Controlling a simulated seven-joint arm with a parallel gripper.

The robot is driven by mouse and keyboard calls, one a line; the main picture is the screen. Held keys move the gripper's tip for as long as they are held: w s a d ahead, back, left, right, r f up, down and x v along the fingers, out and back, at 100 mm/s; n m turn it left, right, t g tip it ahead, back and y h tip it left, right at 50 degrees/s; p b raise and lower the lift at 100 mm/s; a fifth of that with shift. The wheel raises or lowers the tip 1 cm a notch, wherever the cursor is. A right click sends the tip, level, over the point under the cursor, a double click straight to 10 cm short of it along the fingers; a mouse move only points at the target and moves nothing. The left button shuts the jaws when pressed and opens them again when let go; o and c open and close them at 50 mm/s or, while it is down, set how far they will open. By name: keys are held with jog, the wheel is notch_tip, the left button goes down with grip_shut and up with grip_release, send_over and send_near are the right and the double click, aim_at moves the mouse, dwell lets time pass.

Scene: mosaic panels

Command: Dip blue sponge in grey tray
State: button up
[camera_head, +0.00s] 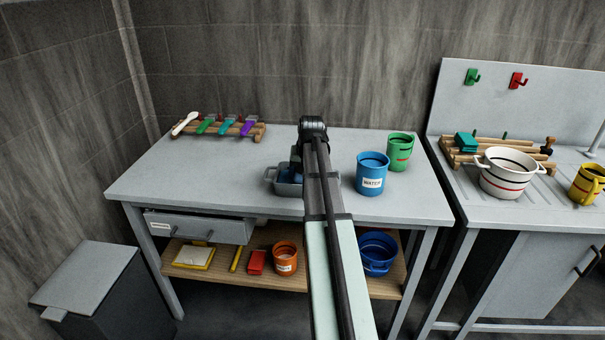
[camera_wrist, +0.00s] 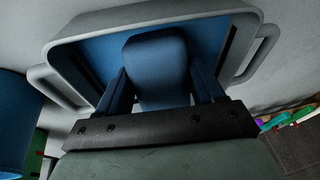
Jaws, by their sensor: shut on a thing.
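The grey tray (camera_head: 286,187) stands on the table just left of my arm. In the wrist view the grey tray (camera_wrist: 205,15) shows its rim, two side handles and a blue inside surface. My gripper (camera_wrist: 158,85) is over the tray and shut on the blue sponge (camera_wrist: 156,66), which sits between the two fingers. In the head view the sponge shows only as a dark blue patch at the tray, partly hidden by my gripper. The sponge is at or inside the tray opening; I cannot tell whether it touches the blue surface.
A blue bucket labelled WATER (camera_head: 372,175) and a green bucket (camera_head: 400,152) stand right of my arm. A wooden rack (camera_head: 262,131) with coloured brushes is at the back left. The table's left part is clear. A partly open drawer (camera_head: 201,227) is below.

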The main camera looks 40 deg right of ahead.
jog(key=shift+w+a, duration=0.1)
dwell(0.3)
jog(key=shift+w+a, duration=0.45)
jog(key=shift+s+d, duration=0.15)
jog(key=shift+s+d, duration=0.4)
dwell(0.4)
jog(key=shift+w+a, duration=0.5)
jog(key=shift+w, duration=0.05)
jog(key=shift+r, duration=4.8)
